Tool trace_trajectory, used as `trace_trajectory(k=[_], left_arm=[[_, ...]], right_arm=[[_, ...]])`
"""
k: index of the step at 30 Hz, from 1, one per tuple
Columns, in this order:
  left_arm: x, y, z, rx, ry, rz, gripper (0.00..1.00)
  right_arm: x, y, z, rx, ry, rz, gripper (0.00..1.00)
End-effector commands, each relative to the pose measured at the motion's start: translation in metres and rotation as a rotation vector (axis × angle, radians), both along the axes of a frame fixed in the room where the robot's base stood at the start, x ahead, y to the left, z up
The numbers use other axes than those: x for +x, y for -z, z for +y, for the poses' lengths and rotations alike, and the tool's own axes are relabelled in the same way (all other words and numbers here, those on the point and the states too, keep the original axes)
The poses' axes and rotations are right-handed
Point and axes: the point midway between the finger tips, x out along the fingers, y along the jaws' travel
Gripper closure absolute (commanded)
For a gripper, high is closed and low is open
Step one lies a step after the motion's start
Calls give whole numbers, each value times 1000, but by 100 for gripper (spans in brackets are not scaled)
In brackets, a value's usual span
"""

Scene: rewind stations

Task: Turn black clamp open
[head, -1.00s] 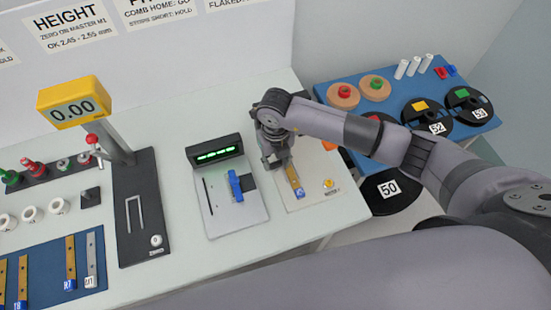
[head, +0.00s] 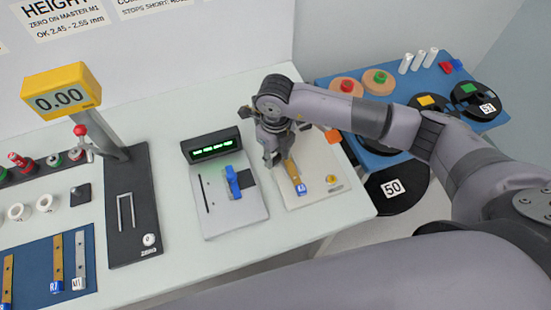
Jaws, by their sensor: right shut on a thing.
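My right gripper (head: 273,157) is over the back left of the pale plate (head: 318,196) at the right end of the bench. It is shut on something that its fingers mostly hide. This seems to be the black clamp, which I cannot make out clearly. A brass bar (head: 292,172) with a blue end tag lies on the plate, just right of the fingertips. My left gripper is not in view.
Left of the plate stands a grey device with a green display (head: 212,149) and a blue lever (head: 233,182). Further left is a height gauge (head: 62,97). A blue side table (head: 470,130) holds reels at the right.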

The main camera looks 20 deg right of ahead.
Motion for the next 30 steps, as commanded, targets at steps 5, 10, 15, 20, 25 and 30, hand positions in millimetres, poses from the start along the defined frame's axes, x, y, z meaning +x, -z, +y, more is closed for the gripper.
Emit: trace_trajectory(k=[5,10,15,20,25,30], left_arm=[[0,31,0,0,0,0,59],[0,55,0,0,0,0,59],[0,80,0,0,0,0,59],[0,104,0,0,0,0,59],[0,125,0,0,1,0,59],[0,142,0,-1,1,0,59]], right_arm=[[1,6,-1,-1,-170,-4,95],[1,7,-1,-1,-332,-4,95],[1,7,0,0,-494,-5,95],[1,7,-1,-2,-642,-4,95],[1,7,0,-2,-786,-3,95],[1,5,0,0,-902,-2,95]])
